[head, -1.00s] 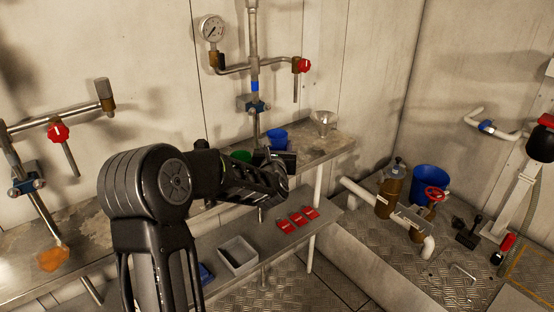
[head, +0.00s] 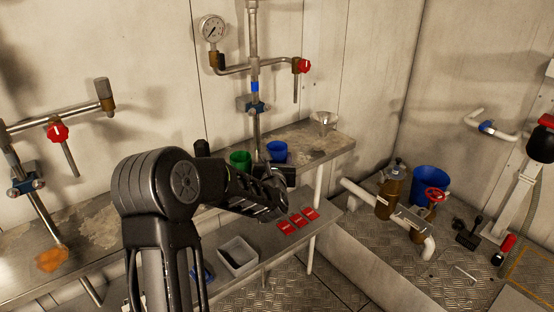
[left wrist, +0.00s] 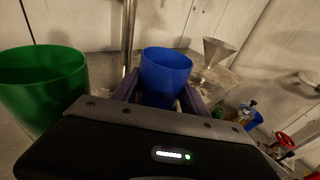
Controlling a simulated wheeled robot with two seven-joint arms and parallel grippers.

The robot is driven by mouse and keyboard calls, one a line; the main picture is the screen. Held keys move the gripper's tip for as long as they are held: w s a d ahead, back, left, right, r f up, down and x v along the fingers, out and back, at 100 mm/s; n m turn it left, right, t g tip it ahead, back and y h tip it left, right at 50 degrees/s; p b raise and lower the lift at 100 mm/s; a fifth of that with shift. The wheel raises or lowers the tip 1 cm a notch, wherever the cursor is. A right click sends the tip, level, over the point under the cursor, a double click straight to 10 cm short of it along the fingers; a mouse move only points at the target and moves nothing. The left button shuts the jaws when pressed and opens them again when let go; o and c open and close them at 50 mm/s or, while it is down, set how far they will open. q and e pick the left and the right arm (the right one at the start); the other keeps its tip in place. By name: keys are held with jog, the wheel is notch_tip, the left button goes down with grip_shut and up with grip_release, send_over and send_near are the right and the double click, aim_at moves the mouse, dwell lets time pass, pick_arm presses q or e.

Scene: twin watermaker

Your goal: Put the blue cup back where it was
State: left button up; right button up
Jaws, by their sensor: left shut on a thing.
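The blue cup (head: 277,152) is upright over the upper metal bench, to the right of the green cup (head: 240,160). My left gripper (head: 281,168) is shut on the blue cup. In the left wrist view the blue cup (left wrist: 166,72) stands between the two fingers of the gripper (left wrist: 163,98), and its lower part is hidden by the gripper body. The green cup (left wrist: 42,85) is at the left there, apart from the fingers. I cannot tell whether the blue cup's base touches the bench. My right gripper is in neither view.
A metal funnel (head: 324,120) stands on the upper bench (head: 335,143) at its right end. A vertical pipe (head: 256,135) rises behind the cups. The lower shelf (head: 268,235) holds a grey bin (head: 238,256) and red cards (head: 297,219).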

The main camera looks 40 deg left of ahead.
pick_arm(q)
jog(key=o, duration=1.4)
jog(key=shift+r+p, duration=0.1)
jog(key=shift+p, duration=0.2)
jog(key=b+v, duration=0.1)
jog(key=v, duration=1.1)
